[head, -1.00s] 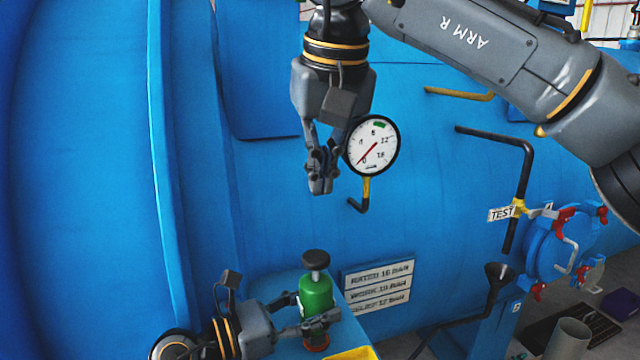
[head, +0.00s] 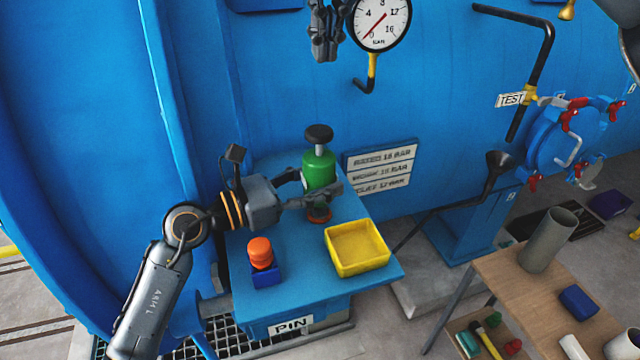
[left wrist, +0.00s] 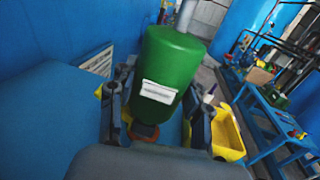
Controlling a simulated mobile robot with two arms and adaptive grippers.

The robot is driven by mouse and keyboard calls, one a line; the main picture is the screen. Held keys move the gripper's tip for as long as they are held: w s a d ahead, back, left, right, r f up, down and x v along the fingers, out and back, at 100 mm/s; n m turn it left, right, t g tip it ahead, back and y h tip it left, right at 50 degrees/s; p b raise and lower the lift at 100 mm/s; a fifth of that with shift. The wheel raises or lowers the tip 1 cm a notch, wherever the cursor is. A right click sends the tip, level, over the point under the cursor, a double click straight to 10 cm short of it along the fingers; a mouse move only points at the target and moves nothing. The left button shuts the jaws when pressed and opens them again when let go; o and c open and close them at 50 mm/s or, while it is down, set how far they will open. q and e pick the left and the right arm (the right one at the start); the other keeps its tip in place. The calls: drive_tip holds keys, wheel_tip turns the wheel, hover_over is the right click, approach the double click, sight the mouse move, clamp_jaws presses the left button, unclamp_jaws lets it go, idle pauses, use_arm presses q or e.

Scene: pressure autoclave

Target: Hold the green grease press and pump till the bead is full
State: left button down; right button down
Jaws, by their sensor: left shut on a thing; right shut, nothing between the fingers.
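The green grease press (head: 319,170) stands upright on the blue shelf, with a black knob (head: 319,133) on a grey rod at its top and an orange-red base. My left gripper (head: 318,194) is shut on its body from the left. In the left wrist view the green press (left wrist: 168,64), with a white label, sits between the two fingers. No bead can be made out. My right gripper (head: 325,50) is shut and empty, high above the press, beside the pressure gauge (head: 379,20); its upper part is cut off by the frame.
On the shelf (head: 290,215) are a yellow tray (head: 357,250) and an orange-capped thing (head: 261,253) in a blue holder. The blue vessel wall rises behind.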

use_arm(q)
drive_tip(key=c, duration=0.5)
unclamp_jaws()
